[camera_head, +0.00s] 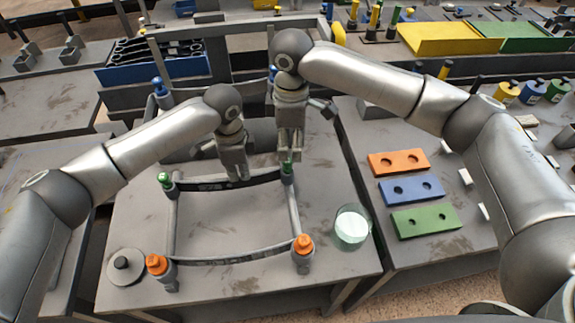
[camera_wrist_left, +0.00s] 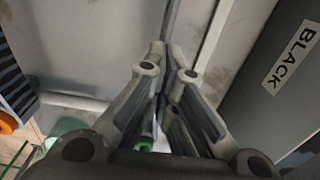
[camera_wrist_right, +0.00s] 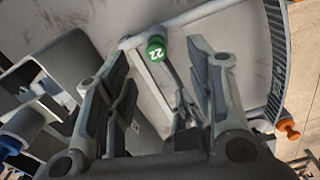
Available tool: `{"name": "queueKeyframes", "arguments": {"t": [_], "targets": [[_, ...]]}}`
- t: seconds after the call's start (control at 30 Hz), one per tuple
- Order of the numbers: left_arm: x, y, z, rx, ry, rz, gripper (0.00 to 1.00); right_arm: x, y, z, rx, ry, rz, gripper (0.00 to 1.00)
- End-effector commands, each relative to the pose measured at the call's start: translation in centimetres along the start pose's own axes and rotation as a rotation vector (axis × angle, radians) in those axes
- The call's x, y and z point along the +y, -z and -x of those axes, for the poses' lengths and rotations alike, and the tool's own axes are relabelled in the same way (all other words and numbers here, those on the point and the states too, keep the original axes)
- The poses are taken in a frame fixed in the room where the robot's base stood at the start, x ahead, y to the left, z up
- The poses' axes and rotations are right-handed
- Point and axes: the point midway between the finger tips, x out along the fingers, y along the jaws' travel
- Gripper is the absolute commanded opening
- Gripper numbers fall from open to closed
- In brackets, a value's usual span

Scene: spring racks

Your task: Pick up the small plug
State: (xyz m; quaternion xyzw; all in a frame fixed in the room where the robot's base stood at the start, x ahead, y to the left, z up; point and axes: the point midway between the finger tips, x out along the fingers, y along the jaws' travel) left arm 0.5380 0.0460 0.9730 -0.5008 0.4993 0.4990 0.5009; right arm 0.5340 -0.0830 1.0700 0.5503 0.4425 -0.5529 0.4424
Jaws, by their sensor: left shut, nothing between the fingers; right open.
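Small green plugs cap two corner posts of a grey frame, one at its back left (camera_head: 165,180) and one at its back right (camera_head: 288,168). Orange plugs cap the front left (camera_head: 156,263) and front right (camera_head: 303,243) posts. My right gripper (camera_head: 290,158) is directly above the back-right green plug, pointing down. In the right wrist view that plug, marked 22 (camera_wrist_right: 156,50), shows between the open fingers; I cannot tell whether they touch it. My left gripper (camera_head: 238,178) is shut and empty over the frame's back bar; its closed fingers show in the left wrist view (camera_wrist_left: 168,52).
A glass jar (camera_head: 352,225) stands right of the frame, and a round disc with a dark knob (camera_head: 121,262) lies at front left. Orange (camera_head: 398,161), blue (camera_head: 411,189) and green (camera_head: 425,221) blocks with holes lie on the right table. A blue bin (camera_head: 150,70) is behind.

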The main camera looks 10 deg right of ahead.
Motion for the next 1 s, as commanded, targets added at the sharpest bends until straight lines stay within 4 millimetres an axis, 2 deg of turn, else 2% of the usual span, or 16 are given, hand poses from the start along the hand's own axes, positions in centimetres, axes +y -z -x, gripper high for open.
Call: {"name": "queueKeyframes", "arguments": {"t": [0.03,0.1,0.37,0.63,0.93,1.0], "targets": [[0.4,-0.1,-0.6,-0.005,-0.013,-0.001,0.00,0.0,-0.1,-1.1,-0.002,0.002,-0.001,0.49],[0.4,-0.1,-0.6,-0.005,-0.013,-0.001,0.00,0.0,0.0,-2.1,0.000,0.001,-0.002,0.49],[0.4,-0.1,-0.6,-0.005,-0.013,0.000,0.00,0.1,0.1,-4.2,0.001,0.002,0.000,0.49],[0.4,-0.1,-0.6,-0.005,-0.013,0.000,0.00,0.6,0.6,-8.0,0.001,0.001,-0.002,0.49],[0.4,-0.1,-0.6,-0.005,-0.013,0.000,0.00,0.6,0.6,-8.6,0.003,0.000,-0.001,0.49],[0.4,-0.1,-0.6,-0.005,-0.013,0.000,0.00,0.6,0.6,-8.6,0.003,0.000,-0.001,0.43]]}}
